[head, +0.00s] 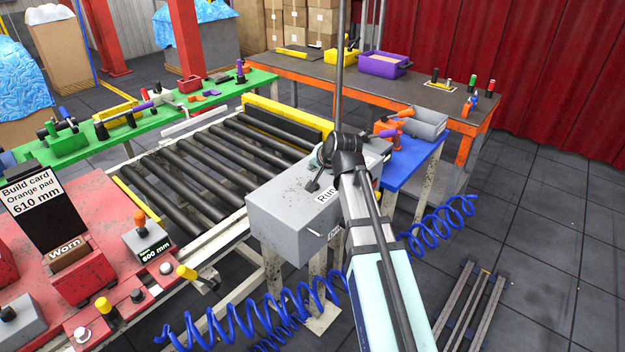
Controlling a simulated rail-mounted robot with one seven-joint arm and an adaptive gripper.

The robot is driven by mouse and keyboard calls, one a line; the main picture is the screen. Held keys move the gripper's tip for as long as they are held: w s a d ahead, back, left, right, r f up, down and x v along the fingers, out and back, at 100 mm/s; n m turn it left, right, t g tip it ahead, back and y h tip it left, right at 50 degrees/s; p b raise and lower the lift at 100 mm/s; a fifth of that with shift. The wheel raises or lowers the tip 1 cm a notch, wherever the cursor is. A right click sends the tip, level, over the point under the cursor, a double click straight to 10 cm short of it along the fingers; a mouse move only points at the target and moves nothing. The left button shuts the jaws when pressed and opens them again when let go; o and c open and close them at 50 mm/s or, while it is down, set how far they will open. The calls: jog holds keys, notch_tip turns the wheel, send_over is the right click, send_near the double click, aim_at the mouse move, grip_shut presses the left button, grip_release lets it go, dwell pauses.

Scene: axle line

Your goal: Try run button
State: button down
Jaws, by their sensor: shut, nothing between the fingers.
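The grey control box (290,222) stands on a post beside the roller conveyor. A white label on its top (327,195) reads "Run", partly cut off by my arm. A small black lever-like part (314,182) sits on the top near the label. My arm reaches in from the lower right, and my gripper (326,156) is over the far part of the box top. The gripper is shut and empty. The arm hides part of the box top, and I cannot make out the run button or whether the gripper touches it.
The roller conveyor (200,165) lies left of the box. A red station with a build card (30,192), "Orange pad 610 mm", is at left. A blue table (412,165) stands right behind. Floor at right is mostly clear.

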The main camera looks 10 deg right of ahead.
jog(key=shift+r+p, duration=0.55)
jog(key=shift+r, duration=0.7)
